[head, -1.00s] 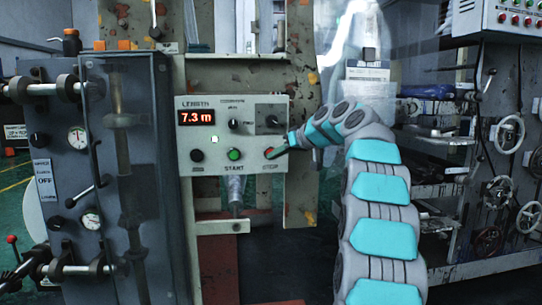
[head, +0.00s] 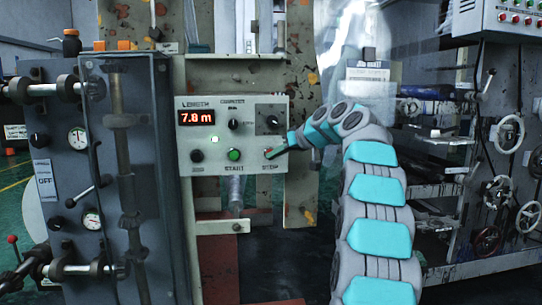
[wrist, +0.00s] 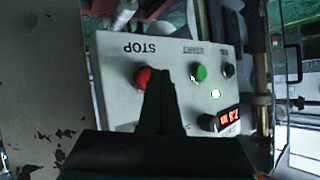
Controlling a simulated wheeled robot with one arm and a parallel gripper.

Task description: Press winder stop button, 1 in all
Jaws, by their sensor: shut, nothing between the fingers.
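The winder control box (head: 215,168) is pale grey, with a red display (head: 198,117) reading 7.8 m. The red stop button (wrist: 143,77) sits over the word STOP in the wrist view, which is upside down. In the head view my gripper (head: 270,154) covers most of that button. My gripper is shut and empty, its tip at or very close to the button; I cannot tell whether it touches. The green start button (head: 234,155) also shows in the wrist view (wrist: 200,73). A white lamp (wrist: 215,94) is lit on the box.
A dark cabinet (head: 60,110) with gauges and levers stands left of the box. A rack with handwheels (head: 509,134) stands at the right. A clear roll-like shape and a paper label (head: 366,72) are behind my arm.

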